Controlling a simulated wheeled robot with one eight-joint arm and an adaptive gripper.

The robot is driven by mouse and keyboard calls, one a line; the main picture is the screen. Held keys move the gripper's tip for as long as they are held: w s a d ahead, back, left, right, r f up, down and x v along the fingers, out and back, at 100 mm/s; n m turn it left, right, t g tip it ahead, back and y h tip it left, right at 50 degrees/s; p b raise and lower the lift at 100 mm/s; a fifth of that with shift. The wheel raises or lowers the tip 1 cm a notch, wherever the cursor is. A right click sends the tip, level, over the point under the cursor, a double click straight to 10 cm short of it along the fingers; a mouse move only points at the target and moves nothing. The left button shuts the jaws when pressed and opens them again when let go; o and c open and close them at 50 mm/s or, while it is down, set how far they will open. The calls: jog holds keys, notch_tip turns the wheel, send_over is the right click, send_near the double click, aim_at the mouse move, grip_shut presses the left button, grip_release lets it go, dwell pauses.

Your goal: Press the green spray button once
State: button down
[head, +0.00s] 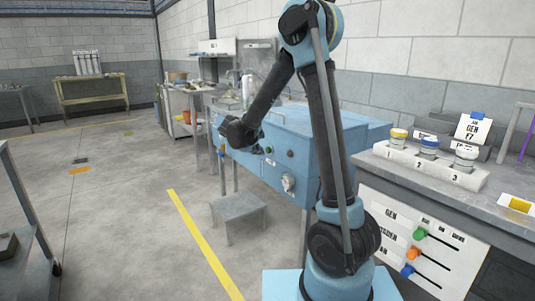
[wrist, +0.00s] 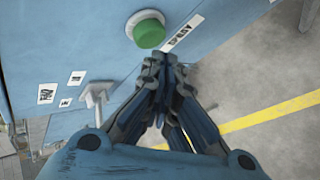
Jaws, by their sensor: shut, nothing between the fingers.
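The green spray button (wrist: 148,30) is a round dome on the blue panel at the top middle of the wrist view. A white label reading like "SPRAY" (wrist: 183,33) is beside it. My gripper (wrist: 160,62) is shut and empty, its fingertips just below the button in that picture. The fingertips and button look apart, but the depth gap is hard to judge.
A small grey step (head: 238,208) stands below the cabinet. A counter (head: 500,205) with numbered pots is at the right, with coloured sliders on its front panel. A pale valve-like fitting (wrist: 96,96) sticks out at the left. Floor beyond the yellow line is open.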

jog(key=shift+w+d+r, duration=0.1)
jog(key=shift+w+d, duration=0.25)
jog(key=shift+d, duration=0.4)
dwell(0.9)
jog(key=shift+a, duration=0.15)
jog(key=shift+s+a, duration=0.5)
jog(key=shift+a, duration=0.1)
jog(key=shift+a, duration=0.1)
dwell(0.3)
jog(key=s+a, duration=0.1)
jog(key=a, duration=0.1)
jog(key=s+a, duration=0.1)
jog(key=a, duration=0.1)
jog(key=shift+s, duration=0.4)
dwell(0.6)
